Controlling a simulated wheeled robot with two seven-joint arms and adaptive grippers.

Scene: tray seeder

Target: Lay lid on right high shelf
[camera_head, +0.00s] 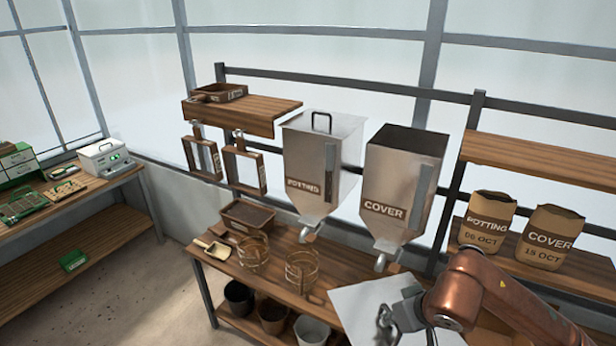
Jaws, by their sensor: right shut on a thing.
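The lid (358,300) is a flat, pale grey plate low in the view, in front of the workbench. My right gripper (388,322) is shut on it, and the copper arm comes in from the lower right. The gripper hides part of the lid, including its grip. The right high shelf (545,160) is a bare brown board on the dark frame at the right, above and behind my right gripper. The COVER hopper (405,180) stands open at the top. My left gripper is not in view.
The POTTING hopper (320,170) has a handled lid on it. Two paper bags, POTTING (487,220) and COVER (548,238), stand on the lower right shelf beneath the high one. Wire baskets (302,270) stand on the workbench (225,262). The left high shelf (245,115) holds a wooden tray (220,92).

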